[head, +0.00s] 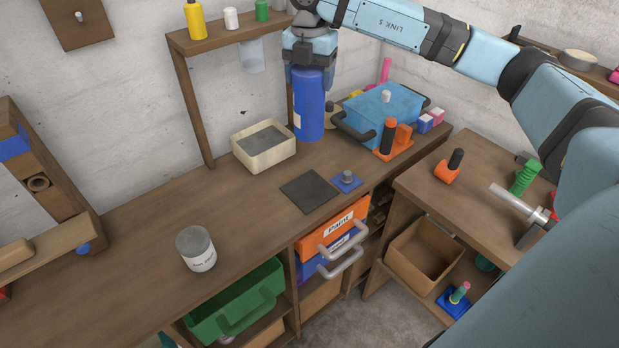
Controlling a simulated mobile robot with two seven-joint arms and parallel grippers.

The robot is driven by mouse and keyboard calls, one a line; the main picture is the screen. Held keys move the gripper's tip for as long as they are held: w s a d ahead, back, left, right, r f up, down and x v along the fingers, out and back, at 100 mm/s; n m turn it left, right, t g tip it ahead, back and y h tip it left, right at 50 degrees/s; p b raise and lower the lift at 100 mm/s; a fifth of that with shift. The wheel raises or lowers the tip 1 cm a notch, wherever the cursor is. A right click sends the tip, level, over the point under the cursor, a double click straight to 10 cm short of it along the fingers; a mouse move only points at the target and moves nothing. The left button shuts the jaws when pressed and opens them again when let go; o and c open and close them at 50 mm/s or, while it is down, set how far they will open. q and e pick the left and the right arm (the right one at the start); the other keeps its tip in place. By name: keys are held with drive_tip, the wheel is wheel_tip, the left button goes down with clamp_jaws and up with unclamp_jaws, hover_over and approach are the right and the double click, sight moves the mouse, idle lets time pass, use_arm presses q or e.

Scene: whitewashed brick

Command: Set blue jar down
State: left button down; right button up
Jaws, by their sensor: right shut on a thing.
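The blue jar (309,112) is a tall blue cylinder at the back of the wooden workbench, upright. My right gripper (308,72) points down from above and is shut on the top of the jar. The jar's lower end is at or just above the bench top; I cannot tell whether it touches. A dark square mat (310,191) lies flat on the bench in front of the jar, with nothing on it. My left gripper is not in view.
A wooden box (264,146) stands left of the jar, and a blue toolbox (383,112) stands close on its right. A small blue plate with a knob (347,182) lies beside the mat. A labelled grey-lidded can (196,249) stands front left. The bench between is clear.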

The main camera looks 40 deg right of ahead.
wheel_tip(320, 180, down, 19)
drive_tip(key=p, duration=0.2)
idle(0.3)
drive_tip(key=shift+f, duration=0.15)
drive_tip(key=o, duration=1.6)
